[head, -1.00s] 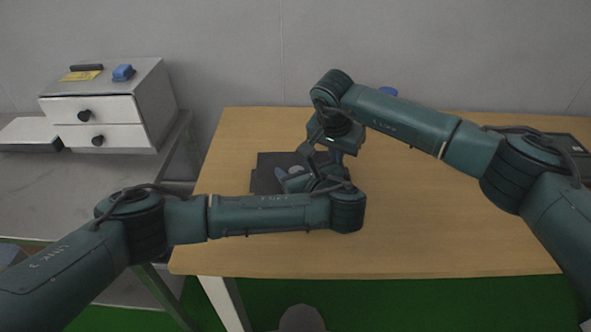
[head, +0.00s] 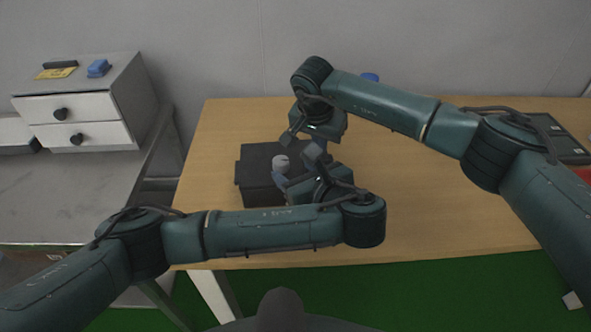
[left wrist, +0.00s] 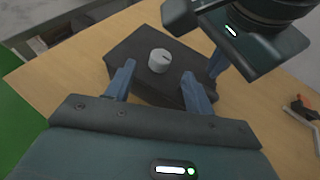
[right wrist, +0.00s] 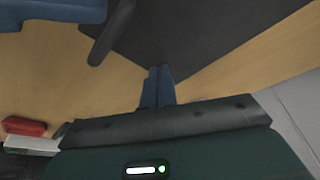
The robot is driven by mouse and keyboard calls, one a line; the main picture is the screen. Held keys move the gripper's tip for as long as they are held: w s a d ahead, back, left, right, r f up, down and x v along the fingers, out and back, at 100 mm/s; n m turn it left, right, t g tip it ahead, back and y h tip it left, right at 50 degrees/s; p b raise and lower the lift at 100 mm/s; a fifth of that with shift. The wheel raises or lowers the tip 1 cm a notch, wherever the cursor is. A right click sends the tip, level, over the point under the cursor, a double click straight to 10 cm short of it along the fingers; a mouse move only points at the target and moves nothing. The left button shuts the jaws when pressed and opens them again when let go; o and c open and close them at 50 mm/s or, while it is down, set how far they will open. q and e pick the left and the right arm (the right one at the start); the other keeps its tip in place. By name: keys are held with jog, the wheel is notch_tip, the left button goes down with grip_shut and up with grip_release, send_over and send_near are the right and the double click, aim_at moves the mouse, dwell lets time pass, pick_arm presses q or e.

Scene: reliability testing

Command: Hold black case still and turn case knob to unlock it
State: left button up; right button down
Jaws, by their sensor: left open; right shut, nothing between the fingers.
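The black case (head: 254,172) lies on the wooden table, with a grey round knob (head: 281,162) on top. In the left wrist view the case (left wrist: 135,45) carries the knob (left wrist: 158,61), with a dark slot line. My left gripper (head: 297,167) is open beside the knob. In the left wrist view the knob shows between and slightly beyond its fingertips; I cannot tell contact. My right gripper (right wrist: 158,72) is shut and empty, its fingertips at the edge of the case (right wrist: 170,35). I cannot tell whether they touch it.
The wooden table (head: 440,215) has free room in front and right. A white drawer cabinet (head: 85,110) stands on a grey bench at left. A dark flat case (head: 555,140) lies at the far right. My two grippers are close together.

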jog(key=shift+s+d+f, duration=0.1)
jog(key=shift+s+f, duration=0.05)
jog(key=shift+f, duration=0.1)
jog(key=shift+r+p, duration=0.55)
jog(key=shift+r, duration=0.3)
jog(key=shift+r+p, duration=1.45)
jog(key=shift+r, duration=1.4)
jog(key=shift+w, duration=0.2)
jog(key=v, duration=1.3)
jog(key=shift+b, duration=0.45)
